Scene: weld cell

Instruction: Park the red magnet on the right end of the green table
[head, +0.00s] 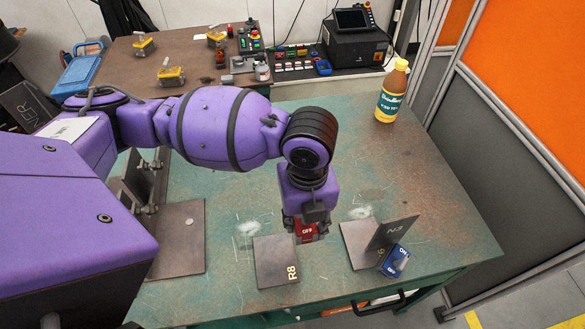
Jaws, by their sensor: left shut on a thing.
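My left gripper (312,222) points down over the green table (430,185) and is shut on the red magnet (306,232), which has OFF on its face. The magnet is at the back right corner of the flat steel plate marked R8 (276,265). I cannot tell whether it touches the plate or table, and the gripper hides its upper part. The right end of the green table is bare except for a bottle at the back. My right gripper is not in view.
A yellow-brown bottle (390,95) stands at the back right. A brown bench (200,55) with tools lies behind. An orange-and-grey partition (500,130) borders the right side.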

